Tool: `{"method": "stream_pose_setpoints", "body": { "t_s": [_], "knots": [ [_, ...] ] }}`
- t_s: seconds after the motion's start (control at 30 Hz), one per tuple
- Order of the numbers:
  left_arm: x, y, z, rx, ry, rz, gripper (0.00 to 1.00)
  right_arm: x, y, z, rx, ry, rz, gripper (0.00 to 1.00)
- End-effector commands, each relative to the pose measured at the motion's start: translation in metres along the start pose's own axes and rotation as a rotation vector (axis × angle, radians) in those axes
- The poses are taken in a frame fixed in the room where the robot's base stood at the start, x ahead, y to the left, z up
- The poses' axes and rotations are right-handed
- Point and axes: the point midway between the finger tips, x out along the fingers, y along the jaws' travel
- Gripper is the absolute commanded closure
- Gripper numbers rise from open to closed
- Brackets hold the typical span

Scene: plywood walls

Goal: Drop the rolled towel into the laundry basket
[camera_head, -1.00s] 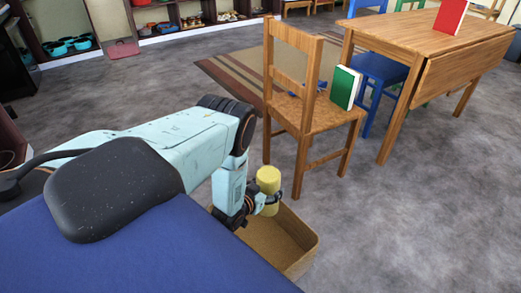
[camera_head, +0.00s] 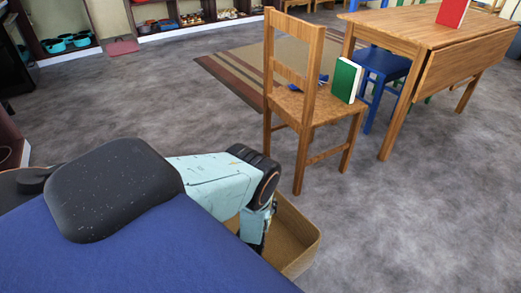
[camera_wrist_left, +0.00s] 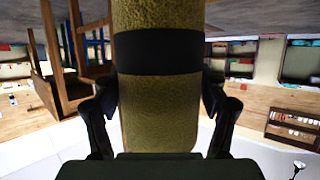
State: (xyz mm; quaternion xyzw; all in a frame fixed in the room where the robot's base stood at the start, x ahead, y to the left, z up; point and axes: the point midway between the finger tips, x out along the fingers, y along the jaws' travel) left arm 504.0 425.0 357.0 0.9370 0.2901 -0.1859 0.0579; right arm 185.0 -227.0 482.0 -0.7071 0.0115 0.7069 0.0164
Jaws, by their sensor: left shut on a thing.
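The rolled towel (camera_wrist_left: 160,110) is yellow-green with a dark band around it and fills the middle of the left wrist view. My left gripper (camera_wrist_left: 160,95) is shut on it, one finger on each side. In the head view my left arm reaches down at the tan laundry basket (camera_head: 297,245), which stands on the floor. There the gripper and towel are hidden behind my arm and body, so I cannot tell how far the towel is inside the basket. My right gripper is in neither view.
A wooden chair (camera_head: 293,75) with a green book (camera_head: 345,80) on its seat stands just behind the basket. A wooden table (camera_head: 430,35) with a red book (camera_head: 452,13) is at the back right. The grey floor right of the basket is clear.

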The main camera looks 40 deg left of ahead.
Motion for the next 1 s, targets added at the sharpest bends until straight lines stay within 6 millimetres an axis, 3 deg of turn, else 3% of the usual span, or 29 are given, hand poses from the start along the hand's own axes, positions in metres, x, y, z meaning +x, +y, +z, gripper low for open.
{"method": "stream_pose_setpoints", "body": {
  "t_s": [0.4, 0.77, 0.8, 1.0],
  "knots": [
    [0.017, 0.0, 0.042, 0.0, 0.001, 0.001, 0.67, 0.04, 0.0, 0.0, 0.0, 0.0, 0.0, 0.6],
    [0.018, 0.0, 0.044, 0.0, 0.001, 0.001, 0.67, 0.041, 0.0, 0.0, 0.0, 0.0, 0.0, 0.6],
    [0.018, 0.0, 0.044, 0.0, 0.001, 0.001, 0.24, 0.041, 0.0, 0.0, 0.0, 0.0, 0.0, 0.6],
    [0.018, 0.0, 0.044, 0.001, 0.001, 0.001, 0.07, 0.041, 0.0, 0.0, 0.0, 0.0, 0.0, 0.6]
  ]
}}
